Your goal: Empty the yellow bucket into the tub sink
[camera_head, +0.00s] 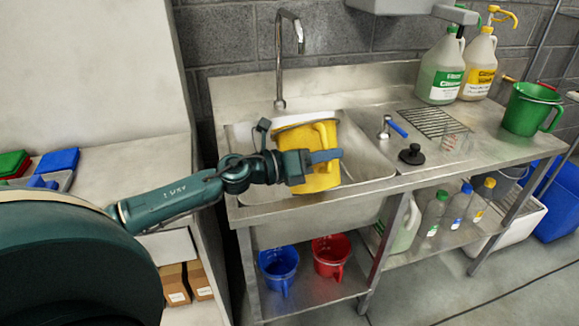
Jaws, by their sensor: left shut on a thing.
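The yellow bucket (290,139) is over the tub sink (375,160), at the left part of the basin. It looks nearly upright, with its rim toward the top and its handle facing me. My left gripper (325,157) comes in from the left and is shut on the bucket at its handle side. The bucket's inside is mostly hidden, so I cannot tell what it holds. The bucket and my arm cover part of the basin. My right gripper is not in view.
A faucet (281,60) rises behind the sink. On the right counter stand a black plunger (411,155), a blue-handled tool (397,129), a glass, jugs (441,68) and a green pitcher (527,108). Blue (279,264) and red (331,252) buckets sit on the shelf below.

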